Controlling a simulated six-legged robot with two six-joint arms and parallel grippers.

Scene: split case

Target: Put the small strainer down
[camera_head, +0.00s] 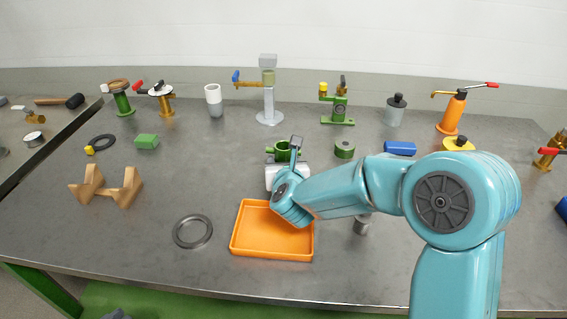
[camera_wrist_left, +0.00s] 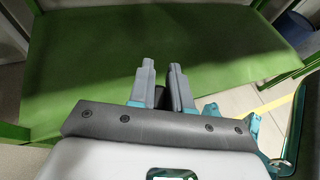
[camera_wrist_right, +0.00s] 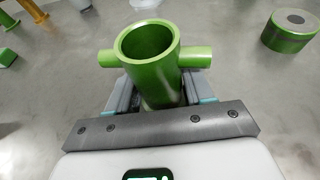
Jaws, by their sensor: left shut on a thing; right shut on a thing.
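A green tube with an open top and two side stubs, which looks like the small strainer (camera_wrist_right: 150,55), stands upright between my right gripper's fingers (camera_wrist_right: 152,98). My right gripper is shut on it. In the head view the strainer (camera_head: 283,151) shows past my right wrist, just behind the orange tray. I cannot tell whether its bottom touches the table. My left gripper (camera_wrist_left: 160,85) is shut on a small dark thing (camera_wrist_left: 160,98), mostly hidden between the fingers. It is low over a green surface, and it is not seen in the head view.
The orange tray (camera_head: 271,240) is empty where it shows. A grey ring (camera_head: 193,231) lies to its left, and a wooden cradle (camera_head: 107,186) stands farther left. A green cylinder (camera_head: 344,149) stands right of the strainer. Valves and bottles line the back. Bare table lies left of the strainer.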

